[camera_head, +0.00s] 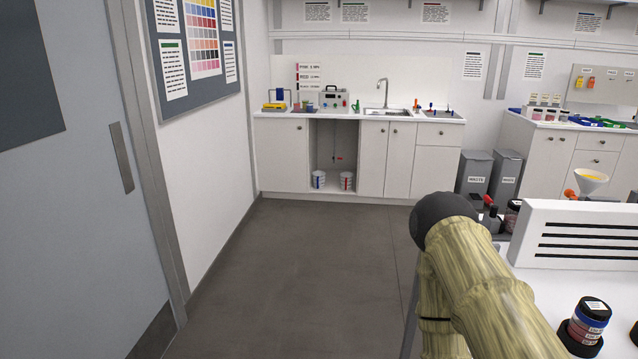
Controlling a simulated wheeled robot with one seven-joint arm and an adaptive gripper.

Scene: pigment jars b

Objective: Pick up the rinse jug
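I cannot make out a thing that is clearly the rinse jug. The far counter (285,115) has a sink with a tall tap (383,92), and small items around it too small to name surely. A small green item (328,107) stands left of the sink. Two white pails, one with a blue mark (318,180) and one with a red mark (347,181), stand in the open bay under the counter. My arm, in a pale yellow cover with a black rounded end, fills the lower right. My gripper is not in view.
Grey floor (300,260) is open up to the far counter. A grey door (90,200) and wall bound the left. A white slotted panel (575,235) and a dark-lidded jar (587,322) stand on a white surface at right. Two grey bins (475,170) (505,172) stand right of the counter.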

